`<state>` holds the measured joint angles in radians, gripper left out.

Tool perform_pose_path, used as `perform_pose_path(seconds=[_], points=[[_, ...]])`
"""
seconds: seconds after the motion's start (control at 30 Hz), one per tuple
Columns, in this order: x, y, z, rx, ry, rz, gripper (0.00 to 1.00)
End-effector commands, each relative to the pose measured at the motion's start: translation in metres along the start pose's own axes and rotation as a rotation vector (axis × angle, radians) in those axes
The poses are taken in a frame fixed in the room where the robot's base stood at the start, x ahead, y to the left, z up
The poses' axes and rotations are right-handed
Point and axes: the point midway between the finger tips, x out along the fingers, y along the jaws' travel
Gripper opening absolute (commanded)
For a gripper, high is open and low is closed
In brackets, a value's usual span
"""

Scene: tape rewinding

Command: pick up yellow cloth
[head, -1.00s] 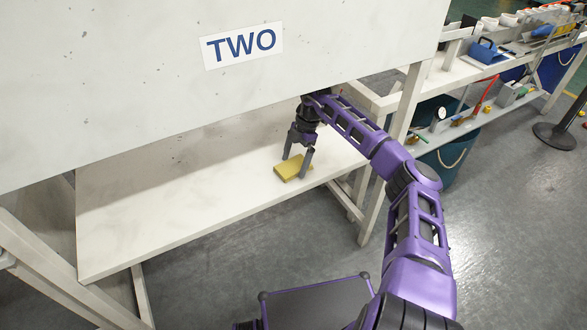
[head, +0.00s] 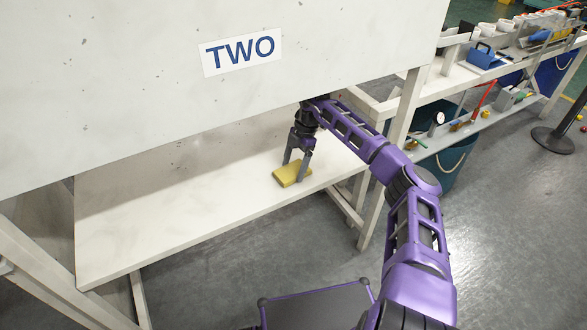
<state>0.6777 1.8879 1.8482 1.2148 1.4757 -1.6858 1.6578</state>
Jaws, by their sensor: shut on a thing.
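The yellow cloth (head: 288,177) is a small folded block at the right part of the white lower shelf (head: 170,225). My gripper (head: 294,174) points down over it, with one finger at its far left side and the other at its near right side. The fingers are shut on the cloth. The cloth is at or very near the shelf surface; I cannot tell whether there is a gap under it. The far finger's tip is partly hidden behind the cloth.
A large white panel with a "TWO" sign (head: 240,51) hangs over the shelf, close above my gripper. A blue bin (head: 447,160) and a bench with tools are farther right. The shelf's left part is clear.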

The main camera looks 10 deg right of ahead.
Motion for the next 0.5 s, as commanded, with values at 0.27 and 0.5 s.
perform_pose_path(seconds=[0.27,0.5], points=[[-0.012,-0.021,-0.004,0.001,-0.001,0.000,0.30],[-0.011,-0.073,-0.009,0.001,-0.002,0.001,0.30]])
